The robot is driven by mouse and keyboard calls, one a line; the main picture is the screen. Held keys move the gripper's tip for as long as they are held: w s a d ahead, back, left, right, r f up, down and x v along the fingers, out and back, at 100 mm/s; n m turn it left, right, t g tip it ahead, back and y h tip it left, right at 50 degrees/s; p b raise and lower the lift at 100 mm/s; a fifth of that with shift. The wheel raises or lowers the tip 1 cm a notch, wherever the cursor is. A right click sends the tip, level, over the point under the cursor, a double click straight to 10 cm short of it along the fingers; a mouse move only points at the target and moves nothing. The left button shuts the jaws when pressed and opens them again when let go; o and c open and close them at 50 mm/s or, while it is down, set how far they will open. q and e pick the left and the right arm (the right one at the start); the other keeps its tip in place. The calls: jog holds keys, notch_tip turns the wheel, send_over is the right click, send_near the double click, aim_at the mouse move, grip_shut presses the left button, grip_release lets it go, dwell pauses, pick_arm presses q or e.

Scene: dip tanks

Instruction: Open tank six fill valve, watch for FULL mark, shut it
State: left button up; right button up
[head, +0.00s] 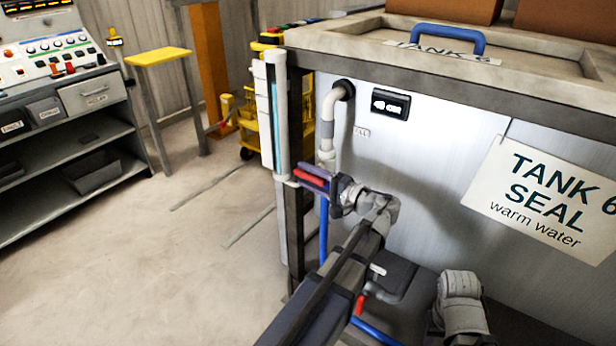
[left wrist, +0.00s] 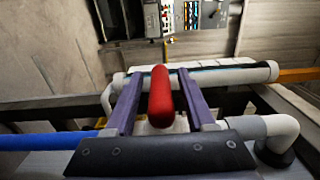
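Tank six (head: 430,190) stands at the right of the head view, with a "TANK 6 SEAL warm water" sign on its front. A clear upright sight tube (head: 275,125) at its left corner shows a blue column inside. The fill valve's red handle (head: 311,180) is below the white elbow pipe. My left gripper (head: 308,182) is at the handle, its purple fingers on either side. In the left wrist view the red handle (left wrist: 160,97) lies between the open fingers, with a gap on each side. A FULL mark cannot be made out. My right gripper is out of view.
A white pipe (head: 330,120) enters the tank wall beside a black label (head: 390,104). A blue-handled lid (head: 430,45) covers the tank top. A control console (head: 55,60), yellow stool (head: 158,57) and yellow cart (head: 262,120) stand behind. The floor at left is mostly clear.

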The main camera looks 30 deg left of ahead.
aim_at(326, 184)
pick_arm(q)
jog(key=d, duration=0.7)
jog(key=shift+s+d+f, duration=0.1)
jog(key=shift+s+d, duration=0.2)
jog(key=shift+d, duration=0.1)
dwell(0.4)
